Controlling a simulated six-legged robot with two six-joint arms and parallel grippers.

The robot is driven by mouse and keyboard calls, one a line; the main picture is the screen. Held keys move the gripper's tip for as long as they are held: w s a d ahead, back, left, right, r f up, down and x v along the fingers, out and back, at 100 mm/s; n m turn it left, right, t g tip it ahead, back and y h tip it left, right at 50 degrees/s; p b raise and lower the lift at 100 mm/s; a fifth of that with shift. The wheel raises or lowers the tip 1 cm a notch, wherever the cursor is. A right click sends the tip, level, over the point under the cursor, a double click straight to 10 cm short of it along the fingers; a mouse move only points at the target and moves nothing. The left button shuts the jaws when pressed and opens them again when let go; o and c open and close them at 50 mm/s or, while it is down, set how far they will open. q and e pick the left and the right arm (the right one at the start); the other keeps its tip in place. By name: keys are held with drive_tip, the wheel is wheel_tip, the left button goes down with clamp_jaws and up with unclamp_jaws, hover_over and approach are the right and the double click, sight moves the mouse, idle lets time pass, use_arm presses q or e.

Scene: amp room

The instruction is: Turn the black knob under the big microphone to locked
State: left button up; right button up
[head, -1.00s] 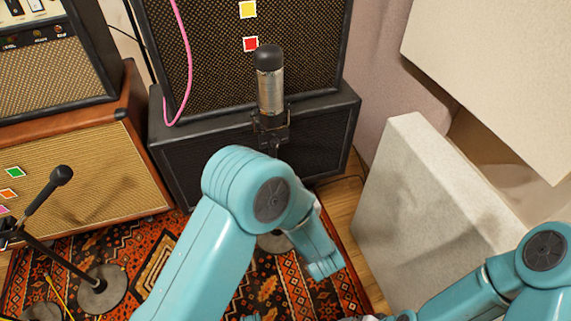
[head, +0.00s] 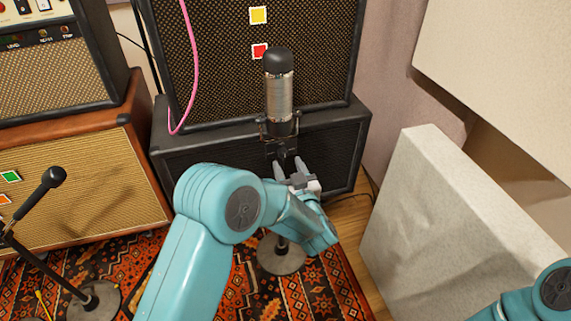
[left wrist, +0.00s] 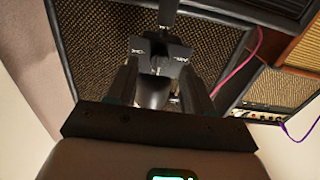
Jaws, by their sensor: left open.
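The big microphone (head: 279,98) has a dark top and a silver body and stands upright in the middle of the head view. My left gripper (head: 290,165) is just below it, with its two fingers apart and pointing up at the mount. In the left wrist view the black mount block (left wrist: 160,48) carries small pale markings, too small to read. The black knob (left wrist: 154,92) sits below the block, between the two open fingers; I cannot tell whether they touch it. My right gripper is out of view.
A black speaker cabinet (head: 190,155) stands behind the microphone. A pale panel (head: 440,230) leans at the right. A smaller microphone (head: 53,177) on a stand is at the left. The round stand base (head: 281,256) rests on the patterned rug (head: 310,285).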

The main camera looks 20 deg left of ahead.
sight(284, 158)
use_arm(q)
drive_tip(key=shift+x, duration=1.6)
clamp_jaws()
